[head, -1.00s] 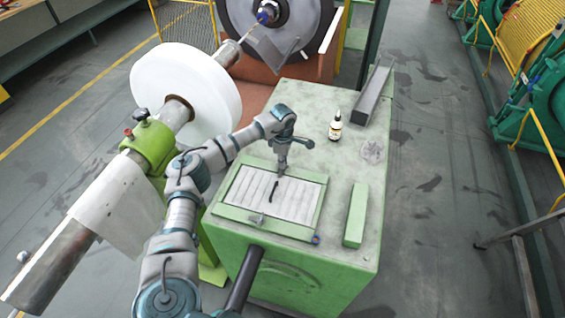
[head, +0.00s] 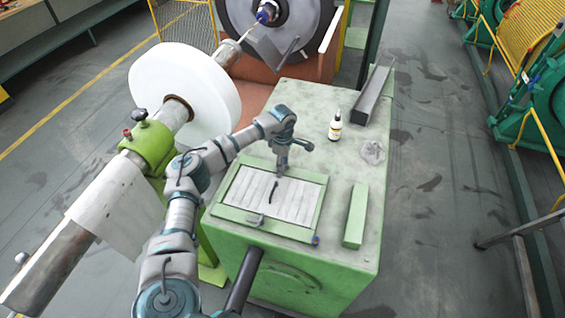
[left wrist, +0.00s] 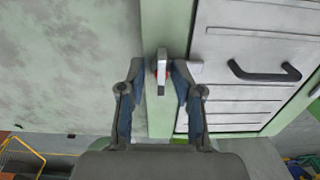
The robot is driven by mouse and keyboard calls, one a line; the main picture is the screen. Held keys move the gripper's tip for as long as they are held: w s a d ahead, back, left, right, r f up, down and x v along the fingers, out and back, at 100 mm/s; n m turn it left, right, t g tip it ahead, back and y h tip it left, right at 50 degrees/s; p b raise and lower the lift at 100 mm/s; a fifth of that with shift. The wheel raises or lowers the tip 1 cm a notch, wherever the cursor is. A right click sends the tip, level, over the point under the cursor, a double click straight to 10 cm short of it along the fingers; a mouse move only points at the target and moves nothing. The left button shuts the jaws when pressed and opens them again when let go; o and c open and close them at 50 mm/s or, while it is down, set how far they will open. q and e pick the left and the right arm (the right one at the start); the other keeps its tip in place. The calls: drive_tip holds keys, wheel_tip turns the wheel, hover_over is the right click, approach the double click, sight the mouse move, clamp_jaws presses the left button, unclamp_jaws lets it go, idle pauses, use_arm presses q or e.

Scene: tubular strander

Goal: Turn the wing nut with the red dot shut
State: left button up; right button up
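In the left wrist view, a small pale grey wing nut (left wrist: 162,62) with a bit of red at its side sits on the green frame beside the panel. My left gripper (left wrist: 157,68) is open, with one fingertip on each side of the wing nut. I cannot tell whether either finger touches it. In the head view my left gripper (head: 282,173) points down at the far edge of the pale slatted panel (head: 298,208) on the green cabinet, and it hides this wing nut. The panel has a black handle (left wrist: 264,72). My right gripper is not in view.
On the cabinet top (head: 320,120) stand a small white bottle (head: 335,127), a dark channel piece (head: 371,95) and a clear crumpled item (head: 373,152). A green bar (head: 355,216) lies right of the panel. A white roll (head: 187,95) on a shaft stands close left of my arm.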

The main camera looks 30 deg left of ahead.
use_arm(q)
drive_tip(key=shift+r, duration=0.15)
wheel_tip(320, 180, up, 12)
idle(0.5)
drive_tip(key=shift+f, duration=0.2)
